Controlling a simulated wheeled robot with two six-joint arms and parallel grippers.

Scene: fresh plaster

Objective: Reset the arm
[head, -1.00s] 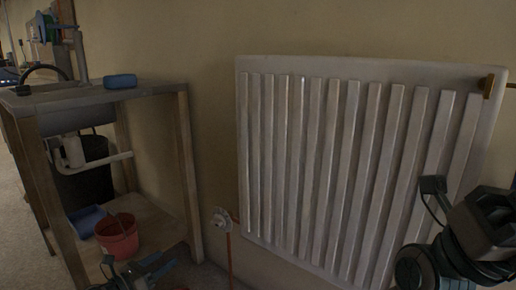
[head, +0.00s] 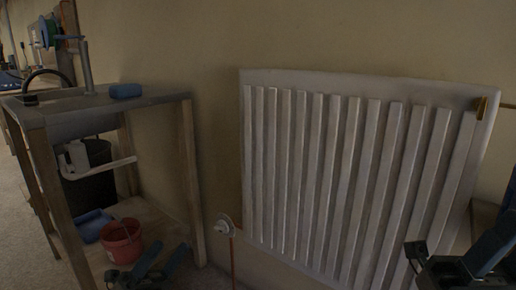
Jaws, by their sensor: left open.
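My left gripper (head: 166,254) is low in the head view, at the bottom left. Its two dark blue-grey fingers are apart, with nothing between them. Parts of my right arm (head: 455,268) show at the bottom right, in front of the radiator's lower right. I cannot make out the right gripper's fingers there.
A white radiator (head: 347,82) hangs on the plaster wall, with a valve (head: 225,227) at its lower left. The wooden stand (head: 189,155) bears a blue sponge (head: 126,90) and a tap (head: 86,68). A red bucket (head: 121,243) and blue container (head: 92,226) sit below.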

